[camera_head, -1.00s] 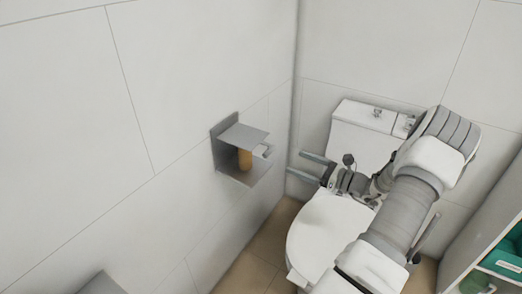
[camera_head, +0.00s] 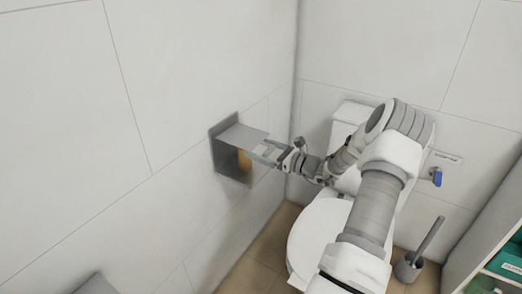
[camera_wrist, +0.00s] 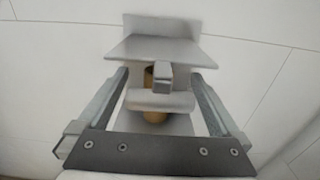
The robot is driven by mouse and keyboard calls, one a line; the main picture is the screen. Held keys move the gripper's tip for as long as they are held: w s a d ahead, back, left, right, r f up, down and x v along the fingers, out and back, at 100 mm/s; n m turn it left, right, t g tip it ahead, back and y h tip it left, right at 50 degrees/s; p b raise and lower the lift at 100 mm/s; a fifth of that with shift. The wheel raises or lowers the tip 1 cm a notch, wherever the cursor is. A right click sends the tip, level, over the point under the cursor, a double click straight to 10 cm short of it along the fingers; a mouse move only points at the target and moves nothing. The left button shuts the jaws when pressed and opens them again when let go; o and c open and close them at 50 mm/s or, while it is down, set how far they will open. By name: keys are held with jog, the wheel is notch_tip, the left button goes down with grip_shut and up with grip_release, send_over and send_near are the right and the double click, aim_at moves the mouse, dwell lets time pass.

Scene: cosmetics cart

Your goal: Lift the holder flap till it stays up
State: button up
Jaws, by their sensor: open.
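The grey holder (camera_head: 225,160) is fixed to the left wall. Its flap (camera_head: 243,136) is a flat grey plate sticking out over a brown roll (camera_head: 244,160). My gripper (camera_head: 262,150) is at the holder's front right edge, just below the flap's level. In the wrist view my gripper (camera_wrist: 160,76) is open, with one finger on each side of the holder's front. The flap (camera_wrist: 155,50) lies just beyond the fingertips, with a small grey tab at its front middle. The roll (camera_wrist: 156,78) is partly hidden behind this tab and a pale bar. I cannot tell whether the fingers touch the flap.
A white toilet (camera_head: 318,225) stands below my arm in the corner. A brush in a pot (camera_head: 408,266) stands on the floor to its right. A shelf with teal items (camera_head: 508,262) is at the right edge. The wall around the holder is bare.

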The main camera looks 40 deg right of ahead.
grip_shut()
dwell(0.4)
jog(key=shift+r, duration=0.15)
